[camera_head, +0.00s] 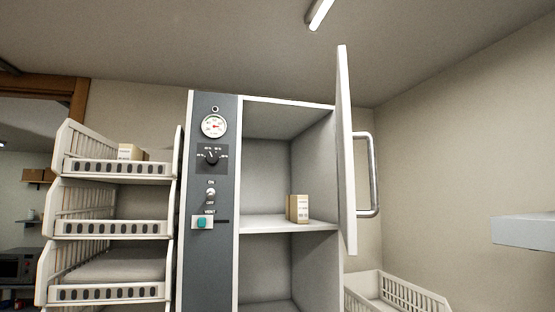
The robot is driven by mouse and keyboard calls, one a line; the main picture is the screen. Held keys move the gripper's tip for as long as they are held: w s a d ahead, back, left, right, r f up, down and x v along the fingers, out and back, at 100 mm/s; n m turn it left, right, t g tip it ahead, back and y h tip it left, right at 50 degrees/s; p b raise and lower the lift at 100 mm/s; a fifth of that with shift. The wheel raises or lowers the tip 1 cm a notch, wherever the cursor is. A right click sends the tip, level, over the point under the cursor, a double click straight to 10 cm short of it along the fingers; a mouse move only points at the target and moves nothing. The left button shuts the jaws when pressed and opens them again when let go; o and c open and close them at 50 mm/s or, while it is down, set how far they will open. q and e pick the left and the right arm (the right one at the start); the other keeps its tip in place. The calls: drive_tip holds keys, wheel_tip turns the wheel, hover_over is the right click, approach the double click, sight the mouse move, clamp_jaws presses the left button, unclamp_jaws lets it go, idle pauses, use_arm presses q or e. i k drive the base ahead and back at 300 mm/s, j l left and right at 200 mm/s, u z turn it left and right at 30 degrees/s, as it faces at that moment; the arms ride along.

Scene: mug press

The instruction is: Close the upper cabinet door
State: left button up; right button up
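The upper cabinet door (346,150) is white and stands open on the right side of the cabinet, swung out toward me and seen nearly edge-on. A grey bar handle (374,175) is on its right-hand face. The cabinet (289,101) has an open upper compartment with bare grey walls. A small tan box (298,208) stands on its shelf (270,224). Below the shelf, another compartment shows open inside. Neither of my grippers is in view.
A dark control panel (213,262) with a gauge, knob and switches runs down the cabinet's left side. Stacked white baskets (112,228) stand at left, the top one holding a box (131,152). A white basket (395,291) sits low at right. A pale ledge (524,231) juts in at far right.

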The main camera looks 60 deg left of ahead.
sight(349, 214)
drive_tip(key=i+l+u, duration=0.1)
drive_tip(key=l+u, duration=0.15)
drive_tip(key=u, duration=0.2)
drive_tip(key=i+l+u, duration=0.1)
drive_tip(key=l+u, duration=0.2)
drive_tip(key=u, duration=0.15)
drive_tip(key=l+u, duration=0.3)
drive_tip(key=u, duration=0.2)
drive_tip(key=l+u, duration=0.3)
drive_tip(key=u, duration=0.15)
